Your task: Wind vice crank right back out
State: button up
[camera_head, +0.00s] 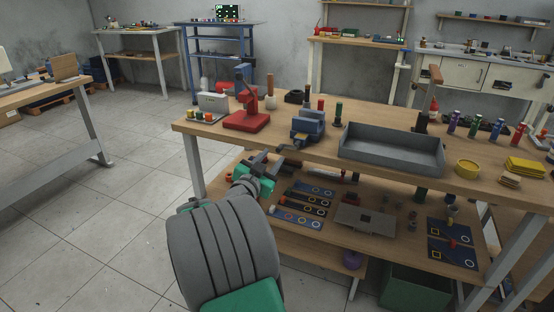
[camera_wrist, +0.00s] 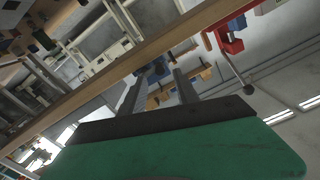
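The blue vice (camera_head: 308,125) stands at the front edge of the workbench top. Its dark crank (camera_head: 291,148) shows low at its front and is small in the head view. My gripper (camera_head: 269,161) is just in front of the bench edge, left of and slightly below the crank, and looks apart from it. In the wrist view, my gripper's two fingers (camera_wrist: 160,78) are spread with a gap between them, and I see nothing held there. I cannot make out the crank for certain in the wrist view.
A red press (camera_head: 246,118) stands left of the vice, and a grey tray (camera_head: 392,150) stands to its right. The lower shelf (camera_head: 335,245) below my gripper holds blue panels (camera_head: 303,205) and small parts. The floor (camera_head: 130,190) to the left is open.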

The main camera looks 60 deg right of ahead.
aim_at(278, 151)
jog(key=d, duration=0.3)
jog(key=w+d, duration=0.1)
jog(key=d, duration=0.1)
jog(key=shift+d, duration=0.2)
grip_shut()
dwell(0.3)
